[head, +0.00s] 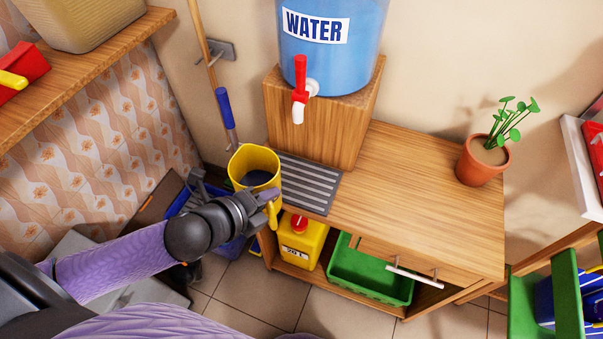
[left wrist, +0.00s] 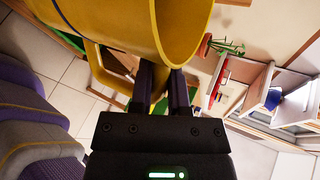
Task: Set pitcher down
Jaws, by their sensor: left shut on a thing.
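The yellow pitcher (head: 255,165) is upright at the left end of the wooden cabinet, beside the grey striped mat (head: 308,184). Dark liquid or shadow shows inside it. My left gripper (head: 268,197) is shut on the pitcher's handle at its near side. In the left wrist view, the pitcher (left wrist: 135,25) fills the top and the two dark fingers (left wrist: 165,85) close at its handle. I cannot tell whether the pitcher's base touches a surface. My right gripper is not in view.
A blue water dispenser (head: 335,55) with a red tap (head: 300,78) stands on a wooden block behind the mat. A potted plant (head: 483,160) stands at the right. The cabinet top (head: 400,200) between is clear. Below are a yellow jug (head: 300,243) and a green crate (head: 370,272).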

